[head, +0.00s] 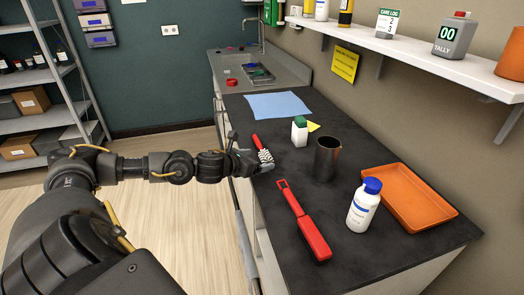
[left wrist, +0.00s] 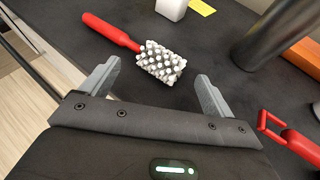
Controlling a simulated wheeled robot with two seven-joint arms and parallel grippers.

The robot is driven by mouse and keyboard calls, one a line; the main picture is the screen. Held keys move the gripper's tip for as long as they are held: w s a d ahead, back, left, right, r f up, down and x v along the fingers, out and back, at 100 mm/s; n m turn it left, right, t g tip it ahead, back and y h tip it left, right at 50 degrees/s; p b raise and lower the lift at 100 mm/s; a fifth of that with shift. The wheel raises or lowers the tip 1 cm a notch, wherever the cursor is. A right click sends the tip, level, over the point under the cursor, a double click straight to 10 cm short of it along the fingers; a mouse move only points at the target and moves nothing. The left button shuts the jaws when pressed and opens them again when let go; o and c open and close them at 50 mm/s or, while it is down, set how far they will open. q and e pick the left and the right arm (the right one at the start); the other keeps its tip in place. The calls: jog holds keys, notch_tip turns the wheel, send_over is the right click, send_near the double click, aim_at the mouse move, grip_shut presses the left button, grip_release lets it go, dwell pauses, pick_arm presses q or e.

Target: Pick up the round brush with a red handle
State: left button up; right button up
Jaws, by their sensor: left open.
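The round brush (head: 264,155) with a red handle and white bristle head lies on the dark counter. In the left wrist view, its bristle head (left wrist: 161,63) is just ahead of the space between my fingers, and its red handle (left wrist: 111,32) runs to the upper left. My left gripper (head: 252,162) reaches in from the left and is beside the bristle head. In the left wrist view its two grey fingers (left wrist: 157,88) are spread apart with nothing between them. My right gripper does not show.
A red flat-handled tool (head: 303,222) lies nearer on the dark counter (head: 340,262). A dark metal cup (head: 327,157), a green-capped white bottle (head: 299,132), a blue-capped bottle (head: 363,205) and an orange tray (head: 409,197) stand right of the brush. A blue cloth (head: 278,105) lies behind.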

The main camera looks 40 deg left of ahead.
aim_at(261, 159)
pick_arm(q)
jog(key=shift+p+x, duration=0.45)
jog(key=shift+x, duration=1.4)
jog(key=c, duration=1.1)
